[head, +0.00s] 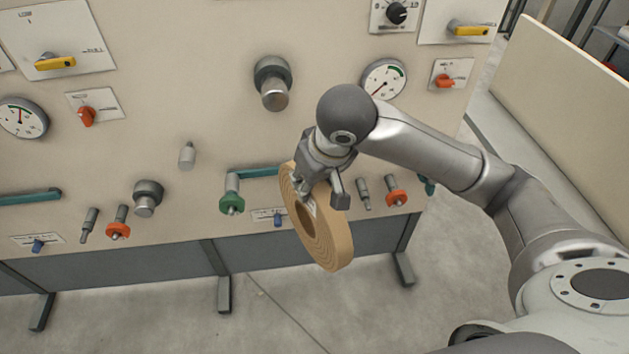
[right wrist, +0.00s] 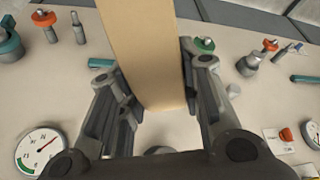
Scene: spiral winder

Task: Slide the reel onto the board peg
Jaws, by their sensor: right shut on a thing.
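The reel (head: 327,232) is a tan, ringed disc with a round hole, held upright and tilted in front of the board. My right gripper (head: 320,190) is shut on its upper part. In the right wrist view the reel (right wrist: 145,50) shows edge-on between the two fingers (right wrist: 150,95). The board (head: 190,60) is beige and has several grey pegs: a plain short one (head: 187,155), a thick dark-collared one (head: 273,84) and another collared one (head: 148,198). I cannot tell which is the task's peg. The reel is apart from all three. My left gripper is not in view.
A green knob (head: 232,203) with a teal lever is just left of the reel; an orange knob (head: 396,197) and a small grey peg (head: 363,193) are to its right. Gauges (head: 384,79) and switches cover the board. A pale panel (head: 570,110) stands at right.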

